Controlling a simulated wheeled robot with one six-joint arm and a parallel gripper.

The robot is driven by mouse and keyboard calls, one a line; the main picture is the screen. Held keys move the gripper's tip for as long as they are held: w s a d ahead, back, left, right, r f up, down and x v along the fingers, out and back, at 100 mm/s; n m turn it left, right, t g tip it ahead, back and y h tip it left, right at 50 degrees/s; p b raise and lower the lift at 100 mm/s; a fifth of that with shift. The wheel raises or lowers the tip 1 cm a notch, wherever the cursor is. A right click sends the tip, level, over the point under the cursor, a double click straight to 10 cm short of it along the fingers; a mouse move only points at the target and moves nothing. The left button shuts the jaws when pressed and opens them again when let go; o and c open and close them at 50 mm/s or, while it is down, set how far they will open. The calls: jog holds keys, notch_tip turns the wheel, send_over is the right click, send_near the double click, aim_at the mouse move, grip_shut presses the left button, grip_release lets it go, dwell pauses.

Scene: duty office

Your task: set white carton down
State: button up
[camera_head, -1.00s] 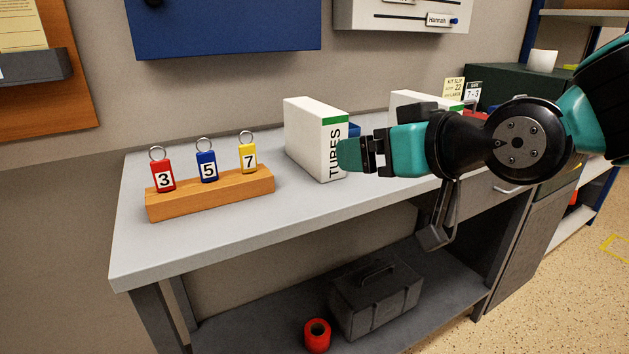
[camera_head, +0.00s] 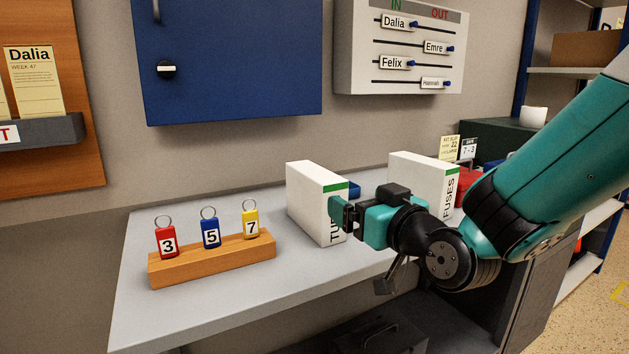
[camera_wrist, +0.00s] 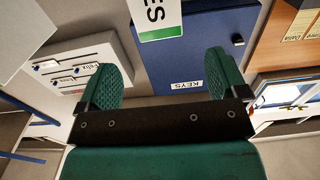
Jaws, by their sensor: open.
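A white carton (camera_head: 318,203) with a green stripe and black lettering, partly hidden, stands upright on the grey desk (camera_head: 200,311). My gripper (camera_head: 343,216) is at its right front side and covers part of the lettering. In the wrist view, my gripper (camera_wrist: 160,65) is open with nothing between the two green fingers. The carton's end (camera_wrist: 160,18), with the letters "ES" and the green band, shows beyond the fingertips at the top. A second white carton (camera_head: 424,178), marked "FUSES", stands behind my arm to the right.
A wooden block (camera_head: 212,261) with red, blue and yellow numbered key tags stands left of the carton. A small blue item (camera_head: 354,190) and a red one (camera_head: 467,181) lie near the wall. A blue key cabinet (camera_head: 228,60) hangs above. The desk's front left is clear.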

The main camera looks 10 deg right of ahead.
aim_at(326, 177)
jog(key=p+x, duration=0.6)
jog(key=shift+w+d+r, duration=0.1)
jog(key=shift+w, duration=0.15)
jog(key=shift+w+r+p, duration=0.15)
jog(key=shift+w+p, duration=0.25)
jog(key=shift+p, duration=0.4)
jog(key=p+x, duration=0.1)
jog(key=p, duration=0.1)
jog(key=p+x, duration=0.2)
jog(key=shift+w+a+r+p, duration=0.2)
jog(key=shift+w+a+p, duration=0.05)
jog(key=shift+a+p, duration=0.1)
jog(key=shift+w+a+f, duration=0.15)
jog(key=shift+w+f, duration=0.15)
jog(key=shift+w, duration=0.1)
jog(key=shift+c, duration=0.4)
